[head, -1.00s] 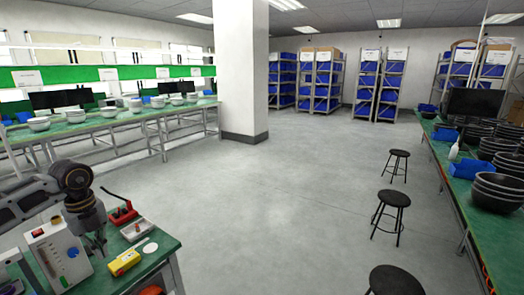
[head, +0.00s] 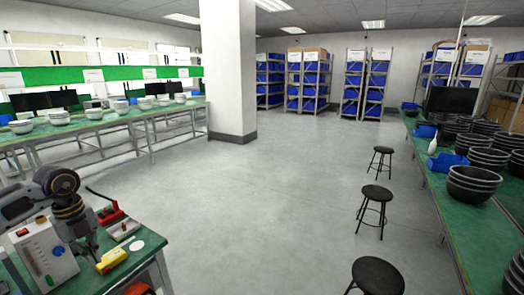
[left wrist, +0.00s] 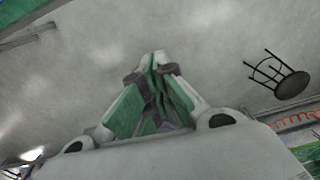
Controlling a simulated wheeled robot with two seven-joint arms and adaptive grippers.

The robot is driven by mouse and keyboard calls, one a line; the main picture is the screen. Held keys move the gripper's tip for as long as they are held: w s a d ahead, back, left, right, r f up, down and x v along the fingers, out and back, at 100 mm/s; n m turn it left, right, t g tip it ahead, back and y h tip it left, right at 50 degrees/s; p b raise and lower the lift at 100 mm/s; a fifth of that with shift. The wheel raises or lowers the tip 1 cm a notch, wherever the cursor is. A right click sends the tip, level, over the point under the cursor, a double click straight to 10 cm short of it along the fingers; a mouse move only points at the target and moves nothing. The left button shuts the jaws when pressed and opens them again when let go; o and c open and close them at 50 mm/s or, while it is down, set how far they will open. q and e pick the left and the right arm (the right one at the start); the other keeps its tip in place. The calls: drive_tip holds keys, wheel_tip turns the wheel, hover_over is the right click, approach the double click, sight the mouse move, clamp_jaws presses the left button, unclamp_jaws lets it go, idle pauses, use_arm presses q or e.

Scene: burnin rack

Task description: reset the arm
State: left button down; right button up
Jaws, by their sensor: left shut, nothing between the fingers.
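My left gripper (head: 88,252) is at the lower left of the head view, above the green workbench (head: 150,262) and beside the white instrument box (head: 45,257). In the left wrist view its two fingers (left wrist: 158,75) are closed together with nothing held, over bare grey floor. My left arm comes in from the left edge of the head view, bent. My right gripper is not in view.
A yellow device (head: 112,261), a red tool (head: 109,214) and a grey-and-red box (head: 124,230) lie on the bench near the left gripper. Black stools (head: 376,275) stand along the right bench. The floor (head: 250,200) between is clear.

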use_arm(q)
drive_tip(key=w+d+f+n+t+h, duration=0.1)
drive_tip(key=w+d+f+t+h, duration=0.4)
drive_tip(key=w+d+f+h, duration=0.8)
wheel_tip(320, 180, down, 24)
drive_tip(key=w+n+t+y, duration=0.2)
drive_tip(key=n+t+y, duration=0.45)
drive_tip(key=n, duration=0.35)
drive_tip(key=s+a+f+n+g+y, duration=0.1)
drive_tip(key=s+f+n+g+y, duration=0.4)
drive_tip(key=s+f, duration=2.1)
drive_tip(key=s+d+f+n+g, duration=0.1)
drive_tip(key=s+d+f+g, duration=0.1)
drive_tip(key=s, duration=0.8)
drive_tip(key=s+d+f+n+g+y, duration=0.1)
drive_tip(key=s+d+f, duration=0.3)
drive_tip(key=s, duration=0.5)
drive_tip(key=s+d+f+n+g+y, duration=0.1)
drive_tip(key=s+d+f+n+g, duration=0.1)
drive_tip(key=s+f, duration=0.5)
drive_tip(key=s+d+n, duration=0.1)
drive_tip(key=s, duration=0.2)
drive_tip(key=shift+s+g, duration=0.35)
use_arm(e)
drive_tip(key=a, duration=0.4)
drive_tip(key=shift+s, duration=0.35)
